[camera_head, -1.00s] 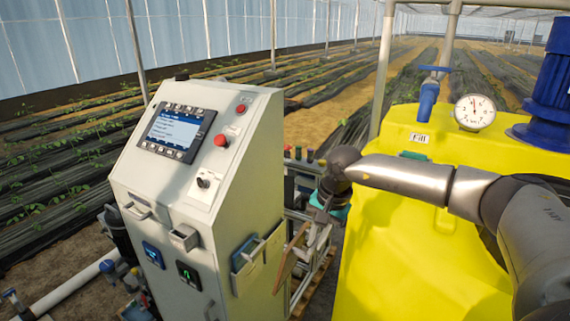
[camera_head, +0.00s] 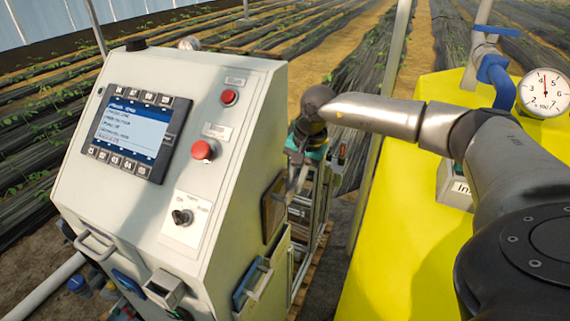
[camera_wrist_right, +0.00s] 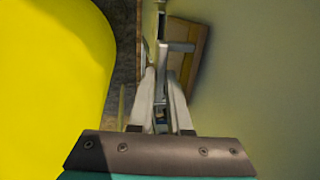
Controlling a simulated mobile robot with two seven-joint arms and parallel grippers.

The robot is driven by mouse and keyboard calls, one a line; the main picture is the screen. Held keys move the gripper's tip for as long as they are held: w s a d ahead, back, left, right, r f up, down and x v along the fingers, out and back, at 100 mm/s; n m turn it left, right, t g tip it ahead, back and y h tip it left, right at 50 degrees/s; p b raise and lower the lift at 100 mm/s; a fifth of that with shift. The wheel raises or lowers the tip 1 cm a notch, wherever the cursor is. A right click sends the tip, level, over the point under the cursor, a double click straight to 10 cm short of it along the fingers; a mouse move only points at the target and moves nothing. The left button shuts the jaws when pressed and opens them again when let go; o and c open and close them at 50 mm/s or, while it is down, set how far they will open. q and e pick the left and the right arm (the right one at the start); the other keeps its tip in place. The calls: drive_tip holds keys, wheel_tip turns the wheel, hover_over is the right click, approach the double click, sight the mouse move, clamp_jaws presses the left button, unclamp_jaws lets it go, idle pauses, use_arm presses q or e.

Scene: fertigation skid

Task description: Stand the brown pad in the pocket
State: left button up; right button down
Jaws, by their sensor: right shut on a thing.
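My right gripper (camera_head: 294,180) is shut on the brown pad (camera_head: 273,207), beside the right side wall of the pale control cabinet. The pad looks nearly upright, close to that wall and above the greenish pocket (camera_head: 279,264). A gap between pad and pocket is hard to judge. In the right wrist view the gripper's fingers (camera_wrist_right: 164,75) are close together, and the brown-edged pad (camera_wrist_right: 200,62) shows beyond and to their right. The pocket's inside is hidden. My left gripper is not in view.
The cabinet (camera_head: 215,80) has a screen, red buttons and a key switch. The yellow tank (camera_head: 410,235) stands to the right, with a narrow gap between.

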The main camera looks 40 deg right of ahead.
drive_tip(key=shift+w+f, duration=0.1)
drive_tip(key=shift+w, duration=0.25)
drive_tip(key=shift+s+f+b, duration=0.15)
drive_tip(key=shift+f+b, duration=0.6)
drive_tip(key=shift+f, duration=0.15)
drive_tip(key=shift+f+b, duration=0.45)
drive_tip(key=shift+f, duration=0.6)
use_arm(q)
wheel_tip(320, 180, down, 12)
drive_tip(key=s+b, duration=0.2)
drive_tip(key=b, duration=0.7)
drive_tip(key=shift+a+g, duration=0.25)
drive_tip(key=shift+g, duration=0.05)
use_arm(e)
wheel_tip(320, 180, down, 12)
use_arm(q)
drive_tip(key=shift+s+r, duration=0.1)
use_arm(e)
drive_tip(key=shift+r, duration=0.1)
